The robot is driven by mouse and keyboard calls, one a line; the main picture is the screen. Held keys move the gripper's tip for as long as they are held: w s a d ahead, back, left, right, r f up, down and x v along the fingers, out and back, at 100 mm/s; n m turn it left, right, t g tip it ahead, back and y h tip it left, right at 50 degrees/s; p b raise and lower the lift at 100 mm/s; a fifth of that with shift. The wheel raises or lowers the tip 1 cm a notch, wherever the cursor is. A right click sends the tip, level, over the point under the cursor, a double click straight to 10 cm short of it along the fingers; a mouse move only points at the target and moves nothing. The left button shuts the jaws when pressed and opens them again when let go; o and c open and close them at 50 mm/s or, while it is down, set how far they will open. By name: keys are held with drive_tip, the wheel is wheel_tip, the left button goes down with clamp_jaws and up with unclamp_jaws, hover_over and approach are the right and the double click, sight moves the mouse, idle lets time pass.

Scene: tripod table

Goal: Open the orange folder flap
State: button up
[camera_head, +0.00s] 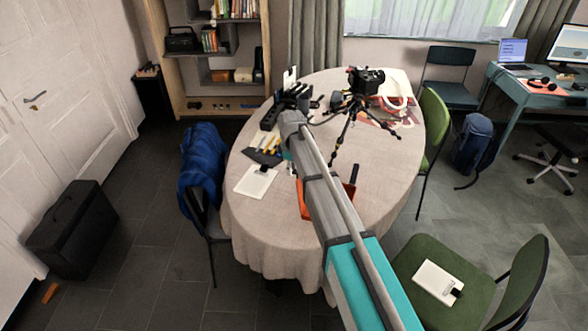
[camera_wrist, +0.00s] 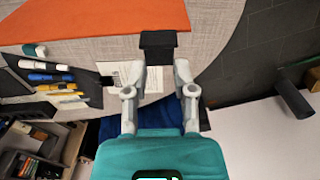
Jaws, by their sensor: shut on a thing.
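The orange folder (camera_wrist: 90,18) lies across the top of the wrist view. A black tab (camera_wrist: 158,45) stands at its edge. My gripper (camera_wrist: 162,68) has its two pale fingers on either side of the tab and is shut on it. In the head view, my arm covers most of the folder; a strip of orange (camera_head: 304,210) shows at the arm's left side. My fingers are hidden there. How far the flap is raised cannot be told.
A clothed oval table (camera_head: 250,235) bears a white clipboard (camera_head: 255,182), a pen pouch (camera_head: 264,156) and a camera on a tripod (camera_head: 364,82). A blue jacket (camera_head: 203,162) hangs on the left chair. A green chair (camera_head: 440,258) stands at front right.

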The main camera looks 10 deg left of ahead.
drive_tip(key=shift+w+a+f, duration=0.1)
drive_tip(key=shift+a, duration=0.3)
idle(0.3)
drive_tip(key=shift+w+a+f+b, duration=0.1)
drive_tip(key=shift+a+f+b, duration=0.2)
drive_tip(key=shift+a, duration=0.25)
drive_tip(key=shift+w+a+f+b, duration=0.15)
drive_tip(key=shift+a+b, duration=0.1)
drive_tip(key=shift+a, duration=0.3)
drive_tip(key=o, duration=0.6)
drive_tip(key=shift+r, duration=0.15)
idle(0.4)
wheel_tip(320, 180, up, 8)
drive_tip(key=p, duration=0.8)
idle(0.7)
idle(0.5)
